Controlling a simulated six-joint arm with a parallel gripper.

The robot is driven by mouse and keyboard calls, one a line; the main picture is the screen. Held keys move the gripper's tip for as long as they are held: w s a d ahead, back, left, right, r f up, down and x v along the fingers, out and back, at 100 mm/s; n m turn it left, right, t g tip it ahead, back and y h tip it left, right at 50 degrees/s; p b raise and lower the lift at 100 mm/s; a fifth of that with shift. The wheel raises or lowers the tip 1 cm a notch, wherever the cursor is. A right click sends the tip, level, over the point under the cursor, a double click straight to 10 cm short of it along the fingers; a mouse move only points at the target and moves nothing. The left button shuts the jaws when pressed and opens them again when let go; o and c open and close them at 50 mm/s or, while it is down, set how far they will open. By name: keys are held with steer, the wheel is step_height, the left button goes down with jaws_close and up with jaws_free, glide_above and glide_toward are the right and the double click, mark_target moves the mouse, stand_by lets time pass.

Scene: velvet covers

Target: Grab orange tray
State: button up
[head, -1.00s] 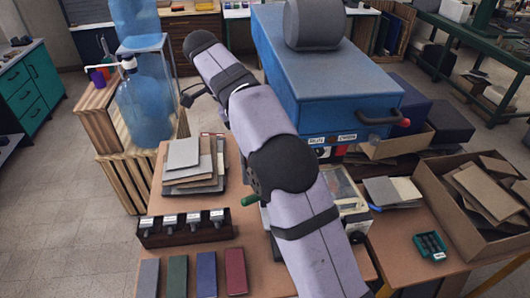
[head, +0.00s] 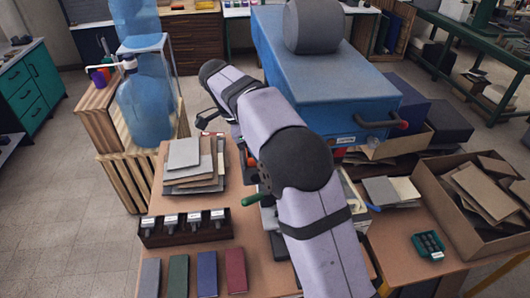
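No orange tray can be made out clearly. A small orange-red spot (head: 251,161) shows beside my arm, right of the stacked boards, too small to identify. My arm reaches from the bottom right up over the bench and hides part of the bench top. A dark part at the arm's far end (head: 207,116), which seems to belong to my gripper, juts out left above the stacked boards. Its fingers cannot be made out, nor whether it holds anything.
Stacked grey boards (head: 190,166) lie on the bench behind a dark rack (head: 186,229). A large blue machine (head: 325,85) rises behind the arm. A blue water bottle (head: 148,105) stands left, a cardboard box (head: 440,205) right.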

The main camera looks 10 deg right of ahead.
steer(key=shift+d+f, duration=0.15)
steer(key=shift+f, duration=0.15)
steer(key=c, duration=1.2)
steer(key=shift+c, duration=0.2)
steer(key=shift+r+b, duration=0.2)
steer(key=shift+b, duration=0.25)
steer(key=shift+a+r, duration=0.2)
steer(key=shift+a, duration=0.05)
step_height(320, 180, up, 6)
steer(key=shift+r+b, duration=0.25)
steer(key=shift+b, duration=0.35)
steer(key=s+a+p, duration=0.1)
steer(key=s+a, duration=0.2)
steer(key=a, duration=0.6)
steer(key=s+a+p, duration=0.2)
steer(key=a, duration=0.7)
steer(key=shift+s+a, duration=0.4)
